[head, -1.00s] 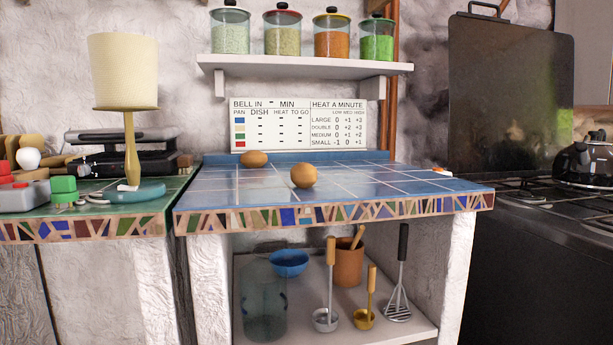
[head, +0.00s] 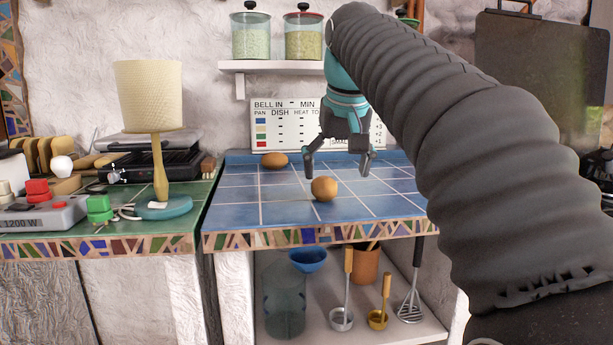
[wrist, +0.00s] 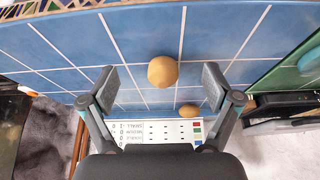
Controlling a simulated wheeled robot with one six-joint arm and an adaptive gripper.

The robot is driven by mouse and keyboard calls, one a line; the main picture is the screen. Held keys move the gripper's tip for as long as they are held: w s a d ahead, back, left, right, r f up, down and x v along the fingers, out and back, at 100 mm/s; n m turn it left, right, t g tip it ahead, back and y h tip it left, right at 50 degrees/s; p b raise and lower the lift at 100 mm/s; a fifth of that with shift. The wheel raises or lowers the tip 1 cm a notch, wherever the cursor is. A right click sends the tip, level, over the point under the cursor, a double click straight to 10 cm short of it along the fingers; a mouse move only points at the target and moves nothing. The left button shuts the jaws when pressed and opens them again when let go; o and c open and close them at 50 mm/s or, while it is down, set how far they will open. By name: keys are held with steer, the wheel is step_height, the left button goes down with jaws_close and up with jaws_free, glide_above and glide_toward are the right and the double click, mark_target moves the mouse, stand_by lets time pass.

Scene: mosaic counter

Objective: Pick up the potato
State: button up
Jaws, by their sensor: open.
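A round light-brown potato-like item (head: 324,188) sits on the blue tiled counter (head: 385,205) near its front. It also shows in the wrist view (wrist: 163,71), between the finger lines. A longer brown potato-like item (head: 274,160) lies farther back at the left, near the sign; the wrist view shows it too (wrist: 189,109). I cannot tell for sure which is the potato. My gripper (head: 338,165) is open and empty, its fingers pointing down above the counter, close to the front item and apparently not touching it.
A green counter at the left holds a lamp (head: 150,97), a grill (head: 145,157) and a grey box (head: 42,216) with red and green blocks. A menu sign (head: 272,126) stands behind the blue counter, with a jar shelf (head: 245,66) above. The surrounding blue tiles are clear.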

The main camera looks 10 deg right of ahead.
steer(key=p, duration=0.3)
glide_toward(325, 178)
steer(key=x, duration=0.4)
steer(key=b+x, duration=0.1)
steer(key=x, duration=0.1)
steer(key=shift+w+a, duration=0.1)
steer(key=shift+w, duration=0.2)
steer(key=shift+s+b+x, duration=0.15)
steer(key=shift+b+x, duration=0.15)
steer(key=shift+x, duration=1.05)
steer(key=shift+s+b+x, duration=0.2)
steer(key=shift+b+x, duration=0.1)
steer(key=shift+x, duration=1.05)
steer(key=shift+f, duration=0.1)
steer(key=c, duration=1.3)
